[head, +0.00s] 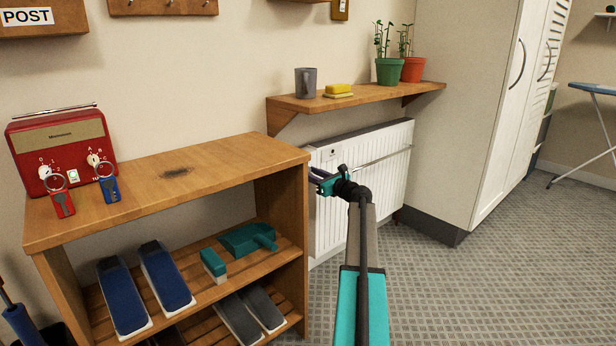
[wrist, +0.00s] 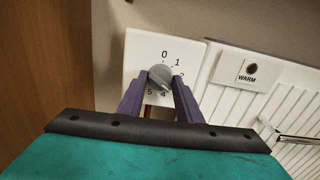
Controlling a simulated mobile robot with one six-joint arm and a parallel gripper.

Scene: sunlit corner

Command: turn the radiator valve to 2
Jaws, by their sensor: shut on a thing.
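The radiator valve's grey round knob (wrist: 159,74) sits on a white plate (wrist: 136,58) in the wrist view. The marks 0, 1, 2, 4 and 5 show around it; the 3 is hidden by a finger. My gripper (wrist: 161,82) has its two purple fingers on either side of the knob, shut on it. Which mark the knob points to I cannot tell. In the head view my gripper (head: 319,178) is at the left end of the white radiator (head: 375,175); the knob is hidden there.
A wooden shelf unit (head: 175,180) stands close left of my gripper, with a red radio (head: 62,150) on top. A wall shelf (head: 360,97) with a mug, sponge and plants hangs above the radiator. Floor to the right is clear.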

